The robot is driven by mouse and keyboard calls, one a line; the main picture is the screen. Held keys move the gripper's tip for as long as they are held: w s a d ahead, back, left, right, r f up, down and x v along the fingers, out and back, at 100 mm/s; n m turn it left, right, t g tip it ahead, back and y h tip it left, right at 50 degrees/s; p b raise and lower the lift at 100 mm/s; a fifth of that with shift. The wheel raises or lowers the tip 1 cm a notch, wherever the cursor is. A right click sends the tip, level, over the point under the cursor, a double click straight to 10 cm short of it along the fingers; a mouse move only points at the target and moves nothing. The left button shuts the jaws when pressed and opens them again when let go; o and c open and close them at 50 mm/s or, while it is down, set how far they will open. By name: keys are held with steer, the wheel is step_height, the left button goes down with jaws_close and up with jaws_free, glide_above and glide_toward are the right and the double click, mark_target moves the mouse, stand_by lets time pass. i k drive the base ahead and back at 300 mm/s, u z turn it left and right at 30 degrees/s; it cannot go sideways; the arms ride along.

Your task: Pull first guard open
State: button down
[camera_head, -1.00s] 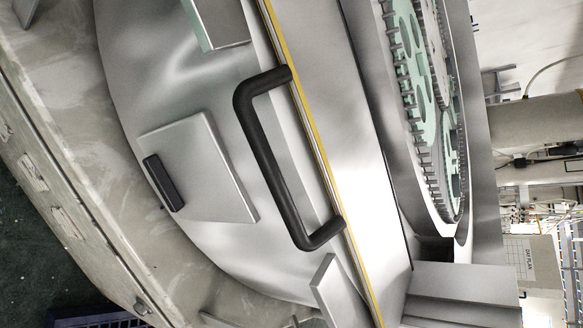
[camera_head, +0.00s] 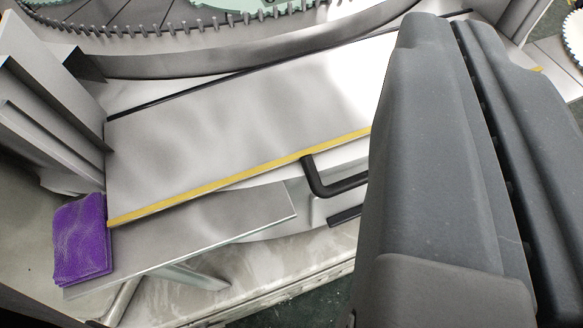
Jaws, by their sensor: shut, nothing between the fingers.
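The guard (camera_head: 240,135) is a broad grey metal panel with a yellow strip along its lower edge. It lies across the middle of the view. Its black bar handle (camera_head: 330,186) sticks out below the yellow strip, and its right part is hidden behind my gripper. My gripper (camera_head: 457,28) is large and dark grey at the right, its two fingers together with only a thin dark line between them. It overlaps the handle in the picture, but I cannot tell whether it touches it. I see nothing held.
A toothed ring (camera_head: 190,24) with pale green discs lies beyond the guard. A purple folded cloth (camera_head: 82,240) is by the guard's left end. A flat metal plate (camera_head: 215,222) lies along the near side. Grey metal uprights (camera_head: 45,95) stand at the left.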

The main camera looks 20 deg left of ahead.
mark_target(170, 151)
steer(key=k, duration=1.1)
steer(key=u, duration=0.4)
steer(key=i, duration=0.65)
